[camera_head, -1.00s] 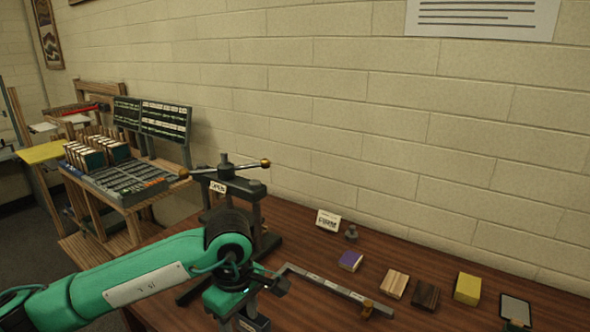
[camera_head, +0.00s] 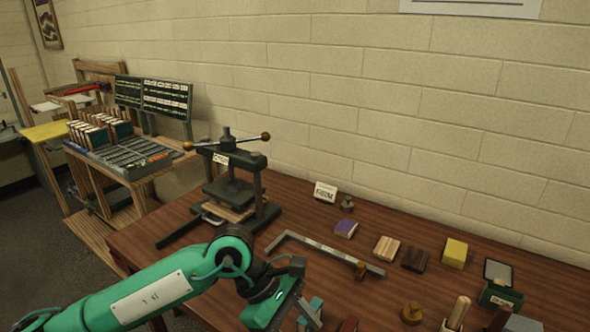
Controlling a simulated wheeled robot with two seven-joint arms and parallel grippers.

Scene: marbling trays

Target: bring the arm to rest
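My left arm comes in from the lower left, teal with a white label plate. Its gripper (camera_head: 298,308) is low in the head view, over the front of the brown wooden table (camera_head: 225,268). The grey fingers point down and away from me, and their tips are partly cut off or mixed with small objects behind them. I cannot tell whether they are open or shut. My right gripper is not in view.
A dark screw press (camera_head: 256,187) stands behind my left arm. A metal angle bar (camera_head: 318,244), purple block (camera_head: 346,228), wooden blocks (camera_head: 386,248), yellow block (camera_head: 454,252) and small sign (camera_head: 325,192) lie right of it. A type-case stand (camera_head: 130,170) is at left.

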